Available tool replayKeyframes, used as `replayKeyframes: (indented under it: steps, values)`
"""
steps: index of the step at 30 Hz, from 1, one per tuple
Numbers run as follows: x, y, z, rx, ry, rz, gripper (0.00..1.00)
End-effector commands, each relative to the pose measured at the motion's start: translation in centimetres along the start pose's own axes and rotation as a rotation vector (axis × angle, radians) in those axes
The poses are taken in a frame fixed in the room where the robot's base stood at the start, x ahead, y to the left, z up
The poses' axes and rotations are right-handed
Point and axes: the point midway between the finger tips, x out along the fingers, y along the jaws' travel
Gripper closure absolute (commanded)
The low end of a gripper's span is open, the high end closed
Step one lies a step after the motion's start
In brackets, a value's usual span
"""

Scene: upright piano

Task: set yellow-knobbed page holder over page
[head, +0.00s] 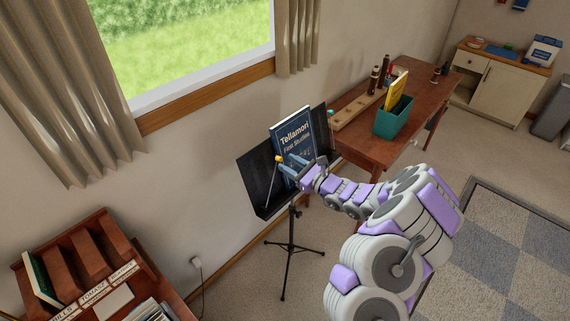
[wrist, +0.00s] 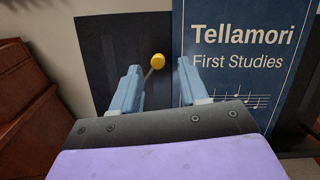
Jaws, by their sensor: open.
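The yellow-knobbed page holder shows its round yellow knob (wrist: 158,61) between my open fingers in the wrist view, on a thin rod. The knob also shows in the head view (head: 278,158), at the left of the book. My gripper (wrist: 160,85) is open around the rod, and contact cannot be told. The dark blue book (wrist: 240,52), titled "Tellamori First Studies", stands on the black music stand (head: 258,176), right of the holder. My fingers (head: 292,166) hide part of the book's lower area in the head view.
A wooden table (head: 362,133) with a teal bin (head: 393,122) stands behind and right of the stand. A wooden sheet rack (head: 85,255) is at lower left. The stand's tripod legs (head: 290,245) spread on the carpet. The wall and window are close behind.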

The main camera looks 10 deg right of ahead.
Motion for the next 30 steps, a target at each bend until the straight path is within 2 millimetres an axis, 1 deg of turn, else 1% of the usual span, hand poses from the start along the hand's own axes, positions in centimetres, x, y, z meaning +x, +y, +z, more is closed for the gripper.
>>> replayKeyframes:
  steps: [1, 3, 6, 10, 17, 30]
  values:
    - [0.8, 0.2, -0.2, -0.001, 0.001, 0.004, 0.56]
    - [1.5, 0.1, -0.1, -0.001, 0.001, 0.004, 0.56]
    - [2.2, 0.1, -0.1, 0.001, 0.000, 0.003, 0.56]
    - [2.5, 0.0, 0.0, 0.002, -0.001, 0.002, 0.56]
    - [2.5, -0.1, 0.0, 0.002, -0.001, 0.001, 0.56]
    - [2.6, 0.0, 0.0, 0.002, -0.001, 0.001, 0.97]
